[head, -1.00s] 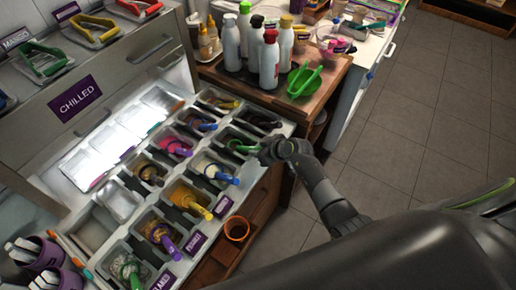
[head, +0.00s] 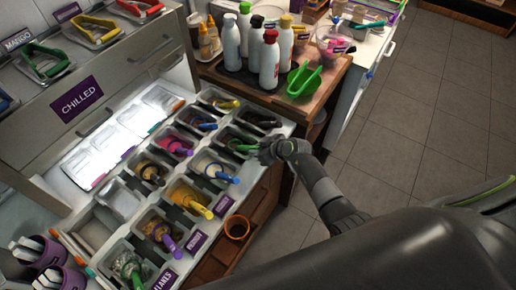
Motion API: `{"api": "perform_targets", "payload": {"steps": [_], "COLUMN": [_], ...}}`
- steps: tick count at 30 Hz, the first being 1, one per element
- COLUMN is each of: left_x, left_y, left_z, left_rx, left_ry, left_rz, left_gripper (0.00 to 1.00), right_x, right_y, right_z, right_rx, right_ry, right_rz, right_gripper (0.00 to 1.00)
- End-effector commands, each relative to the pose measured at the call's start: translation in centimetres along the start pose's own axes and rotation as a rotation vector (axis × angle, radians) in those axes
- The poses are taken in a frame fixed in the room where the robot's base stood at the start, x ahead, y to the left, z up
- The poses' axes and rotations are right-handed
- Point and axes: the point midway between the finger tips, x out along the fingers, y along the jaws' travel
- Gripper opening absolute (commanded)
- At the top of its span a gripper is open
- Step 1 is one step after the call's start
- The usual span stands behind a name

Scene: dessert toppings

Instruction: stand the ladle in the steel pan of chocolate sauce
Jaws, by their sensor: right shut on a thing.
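My right gripper (head: 264,153) is at the right edge of the topping counter, beside a steel pan (head: 229,138) with dark contents, which looks like the chocolate sauce. It is shut on the green-handled ladle (head: 243,148), whose handle runs from the pan to the fingers. The ladle's bowl is not clear, so I cannot tell how deep it sits. My left gripper is not in view.
Several neighbouring pans hold toppings and coloured-handled utensils, including a blue-handled one (head: 222,176) and a yellow-handled one (head: 200,209). An orange cup (head: 237,227) stands below. Bottles (head: 269,60) and a green scoop (head: 305,79) stand on the wooden cart behind.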

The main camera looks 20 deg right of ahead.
Motion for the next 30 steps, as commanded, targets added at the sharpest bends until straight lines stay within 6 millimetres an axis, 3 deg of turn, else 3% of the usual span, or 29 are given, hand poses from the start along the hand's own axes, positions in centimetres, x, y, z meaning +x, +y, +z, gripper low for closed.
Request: {"api": "perform_targets", "payload": {"steps": [6,7,12,18,22,30], "left_x": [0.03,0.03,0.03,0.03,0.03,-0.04], "left_y": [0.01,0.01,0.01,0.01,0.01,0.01], "left_z": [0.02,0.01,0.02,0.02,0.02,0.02], "left_rx": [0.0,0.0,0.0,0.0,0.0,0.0], "left_ry": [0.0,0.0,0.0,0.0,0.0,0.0], "left_rz": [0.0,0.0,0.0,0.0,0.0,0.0], "left_gripper": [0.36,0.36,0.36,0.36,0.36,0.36], "right_x": [0.02,0.02,0.01,0.02,0.01,-0.04], "right_y": [-0.01,-0.01,-0.01,-0.02,-0.01,-0.01], "right_z": [-0.03,-0.04,-0.03,0.0,0.01,-0.05], "right_rx": [0.0,0.0,0.0,0.0,0.0,0.0], "right_ry": [0.001,0.001,0.001,0.0,0.0,0.0], "right_rz": [0.0,0.0,0.0,-0.001,-0.001,0.0], "right_gripper": [0.0,0.27,0.48,0.5,0.67,0.67]}}
